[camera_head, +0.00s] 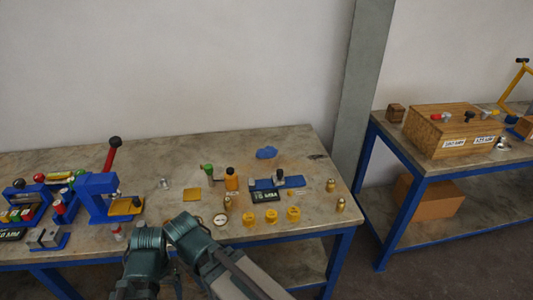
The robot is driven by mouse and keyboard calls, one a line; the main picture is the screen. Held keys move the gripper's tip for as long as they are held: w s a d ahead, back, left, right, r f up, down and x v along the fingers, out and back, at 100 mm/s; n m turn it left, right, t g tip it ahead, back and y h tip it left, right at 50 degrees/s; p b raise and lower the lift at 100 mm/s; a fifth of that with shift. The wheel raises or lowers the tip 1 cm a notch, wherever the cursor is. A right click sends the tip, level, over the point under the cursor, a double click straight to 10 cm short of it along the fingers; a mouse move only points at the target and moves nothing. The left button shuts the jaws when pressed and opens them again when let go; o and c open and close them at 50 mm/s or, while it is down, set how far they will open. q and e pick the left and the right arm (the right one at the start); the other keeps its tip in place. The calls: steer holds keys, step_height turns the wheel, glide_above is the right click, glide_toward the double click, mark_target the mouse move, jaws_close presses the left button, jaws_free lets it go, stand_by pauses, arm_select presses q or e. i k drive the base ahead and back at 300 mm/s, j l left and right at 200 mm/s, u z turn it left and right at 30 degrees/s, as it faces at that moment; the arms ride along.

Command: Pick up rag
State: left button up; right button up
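A small crumpled blue piece (266,153), which looks like the rag, lies on the worn table near its back edge, right of centre. Nothing is touching it. My two dark green arms show at the bottom centre, close together at the table's front edge, well short of the blue piece. Their fingers are not visible, so I cannot see either gripper. A flat yellow square (191,194) also lies on the table; I cannot tell its material.
A blue press (101,197) is at left. A second table with a wooden box (450,132) is at right.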

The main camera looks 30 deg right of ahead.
mark_target(269, 152)
steer(key=i+l+u, duration=0.15)
steer(key=l, duration=0.3)
steer(key=i+l+u, duration=0.15)
steer(key=l, duration=0.3)
steer(key=i+l+u, duration=0.15)
steer(key=l, duration=0.3)
steer(key=k, duration=0.05)
